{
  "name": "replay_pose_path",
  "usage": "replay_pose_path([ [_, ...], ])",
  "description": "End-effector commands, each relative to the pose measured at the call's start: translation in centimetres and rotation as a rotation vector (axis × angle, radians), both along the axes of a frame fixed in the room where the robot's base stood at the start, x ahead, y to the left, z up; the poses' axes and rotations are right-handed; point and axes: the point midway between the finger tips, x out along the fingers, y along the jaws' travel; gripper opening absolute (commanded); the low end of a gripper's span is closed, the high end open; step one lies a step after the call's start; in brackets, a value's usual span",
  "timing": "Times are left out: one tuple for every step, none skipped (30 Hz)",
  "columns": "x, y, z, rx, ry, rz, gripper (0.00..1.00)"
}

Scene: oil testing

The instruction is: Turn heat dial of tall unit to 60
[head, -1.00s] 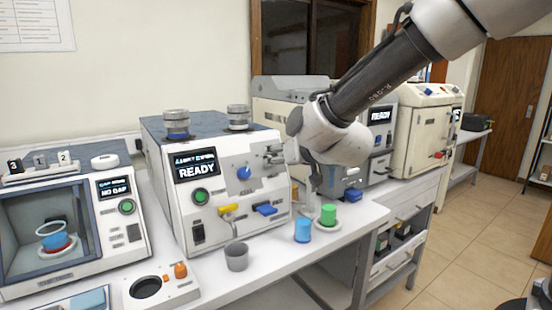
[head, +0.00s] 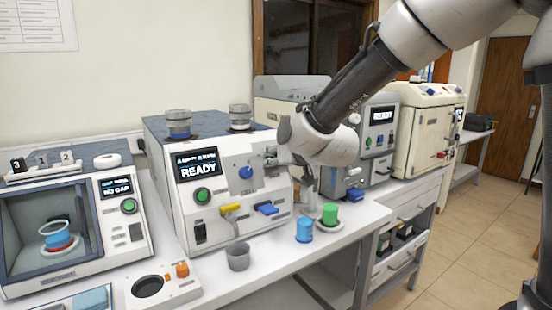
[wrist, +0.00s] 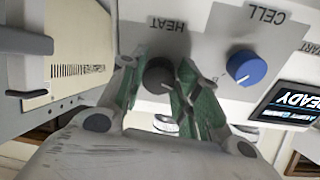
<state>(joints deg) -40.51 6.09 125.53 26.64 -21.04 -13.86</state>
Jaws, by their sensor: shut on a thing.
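The tall unit (head: 215,215) is a white box with a dark READY screen. Its dark grey heat dial (wrist: 158,76) shows in the wrist view under the upside-down word HEAT. My gripper (wrist: 160,82) is shut on this dial, with a green-padded finger on each side. In the head view my gripper (head: 272,160) is at the right part of the unit's front panel and hides the dial. The dial's pointer and scale numbers are hidden or too small to read.
A blue CELL dial (wrist: 246,68) sits beside the heat dial. Below are a yellow lever (head: 231,208) and a blue lever (head: 267,209). A grey cup (head: 237,256), a blue cup (head: 304,230) and a green cup (head: 329,214) stand on the bench in front.

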Motion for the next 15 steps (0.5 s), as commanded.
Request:
replay_pose_path([
  [0.00, 0.01, 0.00, 0.003, 0.002, -0.002, 0.09],
  [0.00, 0.01, 0.00, 0.006, 0.005, -0.003, 0.09],
  [-0.01, 0.02, 0.00, 0.011, 0.008, -0.007, 0.09],
  [-0.01, 0.01, 0.02, 0.017, 0.011, -0.009, 0.09],
  [-0.02, 0.02, 0.02, 0.024, 0.017, -0.013, 0.09],
  [-0.02, 0.02, 0.02, 0.036, 0.024, -0.019, 0.09],
  [-0.01, 0.02, 0.03, 0.045, 0.031, -0.025, 0.09],
  [-0.01, 0.02, 0.03, 0.056, 0.037, -0.031, 0.09],
  [0.00, 0.04, 0.04, 0.074, 0.049, -0.041, 0.09],
  [0.00, 0.06, 0.06, 0.087, 0.058, -0.049, 0.09],
  [0.00, 0.06, 0.08, 0.102, 0.068, -0.057, 0.09],
  [0.00, 0.08, 0.09, 0.125, 0.083, -0.070, 0.09],
  [0.00, 0.08, 0.09, 0.143, 0.095, -0.080, 0.09],
  [-0.01, 0.10, 0.10, 0.161, 0.108, -0.090, 0.09],
  [-0.01, 0.10, 0.10, 0.187, 0.126, -0.105, 0.09],
])
